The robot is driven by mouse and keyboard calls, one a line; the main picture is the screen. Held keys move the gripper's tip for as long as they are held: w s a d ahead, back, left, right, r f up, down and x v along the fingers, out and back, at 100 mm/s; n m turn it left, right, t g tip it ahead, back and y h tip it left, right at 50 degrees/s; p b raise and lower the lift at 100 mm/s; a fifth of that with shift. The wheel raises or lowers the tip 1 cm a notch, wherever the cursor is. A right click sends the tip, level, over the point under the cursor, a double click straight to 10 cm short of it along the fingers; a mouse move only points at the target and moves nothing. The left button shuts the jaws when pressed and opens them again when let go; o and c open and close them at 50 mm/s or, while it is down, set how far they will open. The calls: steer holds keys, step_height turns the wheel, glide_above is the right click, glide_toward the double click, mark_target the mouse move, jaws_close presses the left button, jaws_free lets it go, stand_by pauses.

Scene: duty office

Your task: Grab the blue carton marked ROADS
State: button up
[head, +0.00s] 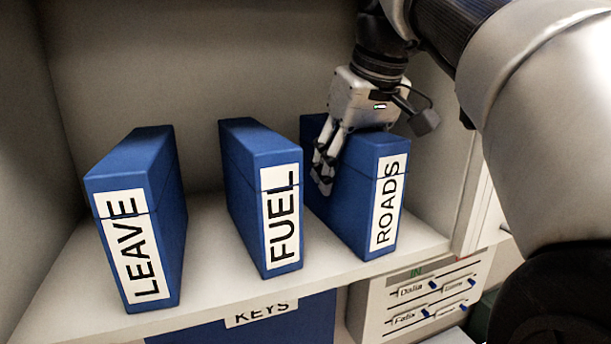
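The blue carton marked ROADS (352,205) stands upright at the right end of the shelf, its white label facing forward. My gripper (326,160) is over this carton from behind and above. Its visible fingers point down along the carton's left face and look close to it or touching. The far side of the gripper is hidden behind the body of the gripper and the carton, so I cannot tell whether it is shut on the carton.
Blue cartons marked FUEL (245,190) and LEAVE (165,190) stand upright to the left, with gaps between. The shelf (215,270) has side walls. Below are a KEYS label (262,311) and a name board (420,300).

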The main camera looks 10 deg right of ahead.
steer(key=c, duration=0.9)
steer(key=shift+r, duration=0.1)
steer(key=shift+c, duration=0.5)
steer(key=shift+s+r, duration=0.15)
steer(key=shift+r, duration=0.2)
